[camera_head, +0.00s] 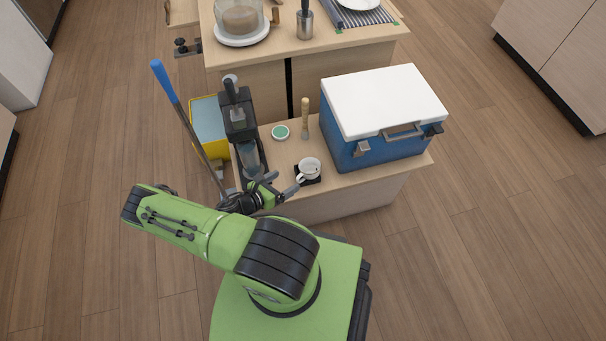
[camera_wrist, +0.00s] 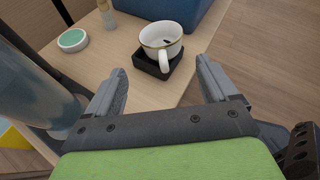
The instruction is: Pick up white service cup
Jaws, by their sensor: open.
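The white service cup (camera_head: 309,166) stands upright on a small black square base (camera_head: 308,179) near the front edge of the low wooden cabinet. In the wrist view the cup (camera_wrist: 160,38) has a thin gold-brown rim, a dark spot inside, and its handle pointing toward me. The black base (camera_wrist: 156,66) is under it. My gripper (camera_head: 285,186) is open and empty, just to the front left of the cup. In the wrist view its fingers (camera_wrist: 162,80) are spread apart, with the cup beyond and between them, not touched.
A blue cooler with a white lid (camera_head: 385,125) stands right of the cup. A dark press-like device (camera_head: 240,125) with a clear cylinder stands close at left. A green-topped round tin (camera_head: 280,132) and a wooden-handled tool (camera_head: 305,118) stand behind. A blue-handled pole (camera_head: 185,120) leans at left.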

